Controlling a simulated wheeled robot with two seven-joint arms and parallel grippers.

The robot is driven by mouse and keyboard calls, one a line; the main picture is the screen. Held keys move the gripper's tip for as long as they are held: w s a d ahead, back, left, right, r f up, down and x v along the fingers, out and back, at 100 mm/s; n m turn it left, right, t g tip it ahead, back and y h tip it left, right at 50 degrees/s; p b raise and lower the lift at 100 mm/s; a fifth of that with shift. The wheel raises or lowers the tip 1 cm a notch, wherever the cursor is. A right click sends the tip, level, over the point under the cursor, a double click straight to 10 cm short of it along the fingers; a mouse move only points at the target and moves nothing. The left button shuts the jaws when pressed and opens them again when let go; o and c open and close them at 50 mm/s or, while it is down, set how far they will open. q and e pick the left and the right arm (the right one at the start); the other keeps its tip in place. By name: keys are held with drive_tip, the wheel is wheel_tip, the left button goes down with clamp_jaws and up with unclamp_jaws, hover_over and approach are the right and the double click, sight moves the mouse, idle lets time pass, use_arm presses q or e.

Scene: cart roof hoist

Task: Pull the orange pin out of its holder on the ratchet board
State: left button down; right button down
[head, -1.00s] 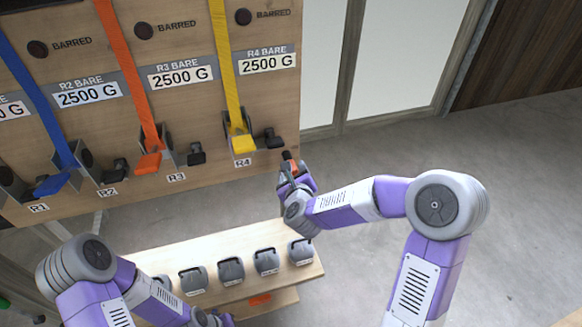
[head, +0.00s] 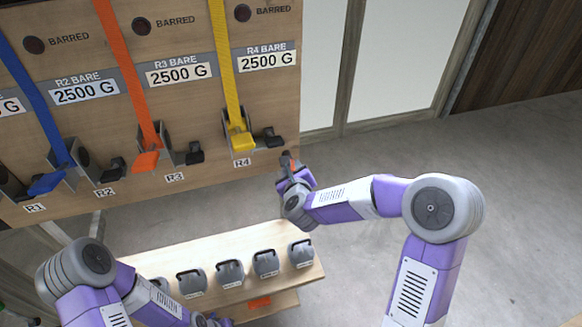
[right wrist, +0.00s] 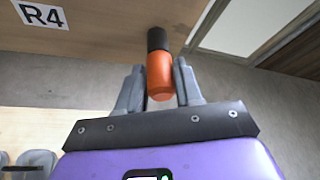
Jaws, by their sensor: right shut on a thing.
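The orange pin (right wrist: 159,76) stands between the two fingers of my right gripper (right wrist: 160,95) in the right wrist view. The fingers are shut on it. Its far end meets a black cylindrical holder (right wrist: 158,39) at the lower right corner of the ratchet board (head: 205,115). How deep the pin sits in the holder is hidden. In the head view my right gripper (head: 290,172) is just below the board's edge, right of the R4 label, with little of the pin showing. My left gripper (head: 215,320) is at the bottom edge, partly cut off, its jaws unclear.
Blue, orange and yellow straps (head: 229,70) run down the board to ratchets with handles. A wooden bench (head: 215,250) below carries several grey weights (head: 266,262). An orange object (head: 260,302) lies on a lower shelf. The floor right of the board is open.

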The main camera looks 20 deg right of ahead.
drive_tip(key=shift+s, duration=0.1)
idle(0.3)
drive_tip(key=shift+s+d+b, duration=0.1)
drive_tip(key=shift+s+b, duration=0.95)
drive_tip(key=shift+s, duration=1.85)
